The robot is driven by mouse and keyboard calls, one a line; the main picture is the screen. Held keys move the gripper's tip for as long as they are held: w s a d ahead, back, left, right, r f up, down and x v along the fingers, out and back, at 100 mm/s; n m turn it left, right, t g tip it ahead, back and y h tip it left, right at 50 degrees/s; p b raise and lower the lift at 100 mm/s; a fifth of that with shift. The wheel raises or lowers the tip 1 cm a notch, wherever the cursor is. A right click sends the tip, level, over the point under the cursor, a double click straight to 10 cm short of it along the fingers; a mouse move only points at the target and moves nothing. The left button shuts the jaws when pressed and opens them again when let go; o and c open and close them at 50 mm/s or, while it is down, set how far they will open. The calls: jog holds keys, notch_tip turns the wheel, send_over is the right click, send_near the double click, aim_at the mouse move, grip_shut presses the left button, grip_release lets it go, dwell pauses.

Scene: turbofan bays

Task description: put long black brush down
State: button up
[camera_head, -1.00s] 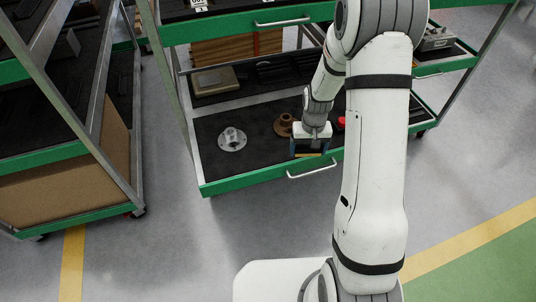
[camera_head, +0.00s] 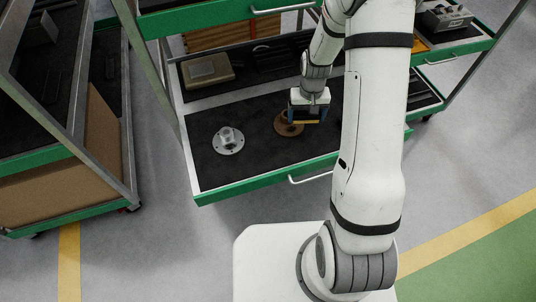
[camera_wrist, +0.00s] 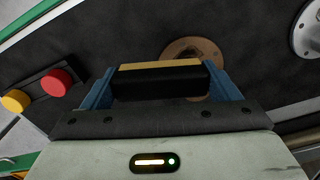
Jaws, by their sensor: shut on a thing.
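The long black brush (camera_wrist: 160,82) is a black block with a tan strip along one long edge. My gripper (camera_wrist: 158,90) is shut on it, with a blue finger at each end of the brush in the wrist view. In the head view my gripper (camera_head: 308,112) is over the black mat of the open lower drawer (camera_head: 260,170), close to the brown flange. The brush shows there as a dark bar with a yellowish lower edge. I cannot tell whether it touches the mat.
On the mat lie a brown flange (camera_head: 288,124), partly behind the gripper, and a silver flange (camera_head: 228,140) to the left. A red button (camera_wrist: 57,82) and a yellow button (camera_wrist: 15,101) show in the wrist view. A grey-tan box (camera_head: 207,70) stands behind. Mat between the flanges is bare.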

jog(key=shift+a+b, duration=0.3)
jog(key=s+a+r+n+b, duration=0.1)
jog(key=s+a+n+b, duration=0.1)
jog(key=s+a+b, duration=0.3)
jog(key=n+b, duration=0.1)
jog(key=b, duration=0.3)
send_over(269, 158)
notch_tip(269, 158, down, 4)
jog(key=shift+d+r, duration=0.1)
jog(key=shift+f, duration=2.1)
